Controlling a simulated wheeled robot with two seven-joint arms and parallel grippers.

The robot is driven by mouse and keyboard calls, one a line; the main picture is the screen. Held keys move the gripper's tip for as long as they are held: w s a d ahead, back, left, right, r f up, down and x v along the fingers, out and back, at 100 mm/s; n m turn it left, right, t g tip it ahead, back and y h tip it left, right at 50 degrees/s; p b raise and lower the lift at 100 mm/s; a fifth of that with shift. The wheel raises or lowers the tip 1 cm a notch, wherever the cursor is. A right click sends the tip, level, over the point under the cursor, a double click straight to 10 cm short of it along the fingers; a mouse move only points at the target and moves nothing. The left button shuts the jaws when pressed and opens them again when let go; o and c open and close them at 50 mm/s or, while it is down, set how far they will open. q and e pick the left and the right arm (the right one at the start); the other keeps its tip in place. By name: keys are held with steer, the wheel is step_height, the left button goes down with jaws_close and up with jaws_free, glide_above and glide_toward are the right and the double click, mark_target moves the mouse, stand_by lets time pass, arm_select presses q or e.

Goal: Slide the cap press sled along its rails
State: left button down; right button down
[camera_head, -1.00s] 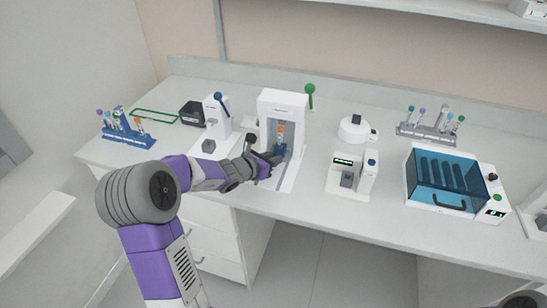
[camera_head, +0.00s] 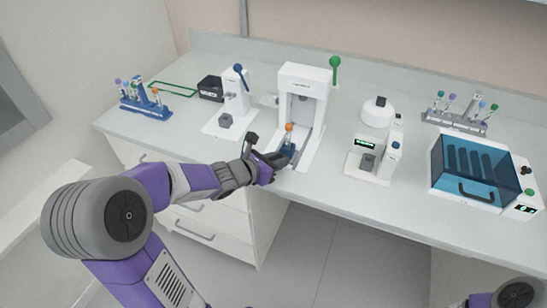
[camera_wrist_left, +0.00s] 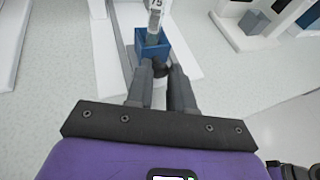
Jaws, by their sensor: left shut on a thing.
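The cap press (camera_head: 303,82) is a white frame with a green-knobbed lever, standing mid-bench in the head view. Its blue sled (camera_head: 287,152) carries an upright tube with an orange cap (camera_head: 289,127) and sits at the front of the rails, clear of the frame's opening. My left gripper (camera_head: 270,161) is at the sled's near side. In the left wrist view the gripper (camera_wrist_left: 160,72) is shut on a small dark handle in front of the blue sled (camera_wrist_left: 151,46). The fingers partly hide that handle. My right gripper is out of view.
Left of the press stand a white device with a blue-knobbed lever (camera_head: 236,95) and a blue tube rack (camera_head: 143,106). To the right are a small device with a green display (camera_head: 372,165), a round white device (camera_head: 379,111) and a blue-lidded box (camera_head: 470,168).

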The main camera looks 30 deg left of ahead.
arm_select(q)
steer(key=shift+s+f, duration=0.1)
steer(key=c, duration=1.3)
jaws_free()
steer(key=shift+c, duration=0.2)
steer(key=shift+o, duration=0.3)
steer(key=shift+s, duration=0.15)
steer(key=shift+s+a+r+p, duration=0.1)
steer(key=shift+s+r+p, duration=0.2)
steer(key=shift+s+r, duration=0.05)
steer(key=p+v, duration=0.2)
steer(key=v, duration=0.4)
steer(key=shift+s+p, duration=0.3)
steer(key=shift+s, duration=0.05)
